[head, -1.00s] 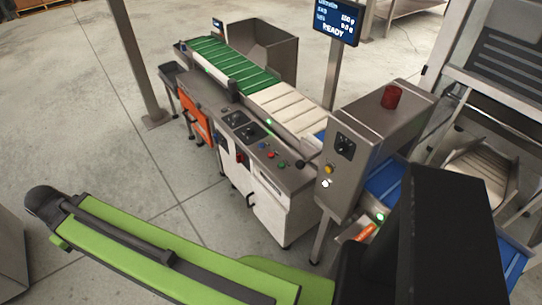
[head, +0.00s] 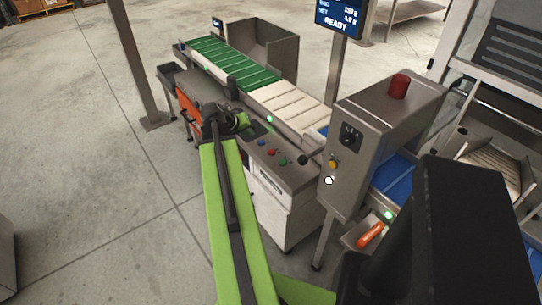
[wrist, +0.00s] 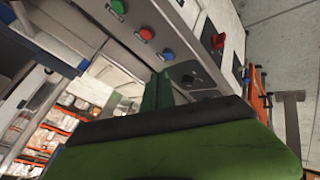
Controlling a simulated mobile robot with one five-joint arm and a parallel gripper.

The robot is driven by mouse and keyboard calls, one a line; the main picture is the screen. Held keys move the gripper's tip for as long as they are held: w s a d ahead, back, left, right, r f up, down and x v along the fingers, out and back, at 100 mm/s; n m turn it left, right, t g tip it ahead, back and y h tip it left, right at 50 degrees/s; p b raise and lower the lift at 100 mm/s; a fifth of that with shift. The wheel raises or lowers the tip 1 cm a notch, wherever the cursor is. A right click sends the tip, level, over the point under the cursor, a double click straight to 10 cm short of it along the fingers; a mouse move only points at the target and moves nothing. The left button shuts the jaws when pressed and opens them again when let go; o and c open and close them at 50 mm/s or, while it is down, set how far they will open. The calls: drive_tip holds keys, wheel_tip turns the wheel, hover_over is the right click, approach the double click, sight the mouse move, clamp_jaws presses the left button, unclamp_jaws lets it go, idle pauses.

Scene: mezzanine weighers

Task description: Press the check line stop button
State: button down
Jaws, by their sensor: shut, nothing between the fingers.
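In the head view, a red button (head: 271,152) sits on the sloped grey control panel of the check line, between a blue button (head: 262,142) and a green button (head: 283,161). The wrist view also shows the red button (wrist: 146,33), with the green one (wrist: 118,6) above left and the blue one (wrist: 168,54) below right. I see no readable label on them. My gripper (head: 240,120) is at the far end of my green arm, over the panel left of the buttons. It is shut and empty, apart from the red button; its fingertips are partly hidden.
A grey cabinet (head: 360,120) with a red dome (head: 398,85), a yellow button (head: 333,164) and a white button (head: 328,181) stands right of the panel. A belt with green (head: 235,65) and cream sections runs behind. An orange-handled item (head: 370,235) lies lower right. Floor left is clear.

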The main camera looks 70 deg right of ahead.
drive_tip(key=m+g, duration=0.1)
hover_over(270, 152)
drive_tip(key=shift+s+a+r+h, duration=0.1)
drive_tip(key=shift+r+h, duration=0.15)
drive_tip(key=shift+h, duration=0.15)
drive_tip(key=shift+f+b, duration=0.1)
drive_tip(key=shift+b, duration=0.2)
wheel_tip(270, 152, down, 9)
drive_tip(key=b, duration=0.9)
idle(0.8)
drive_tip(key=shift+f, duration=0.25)
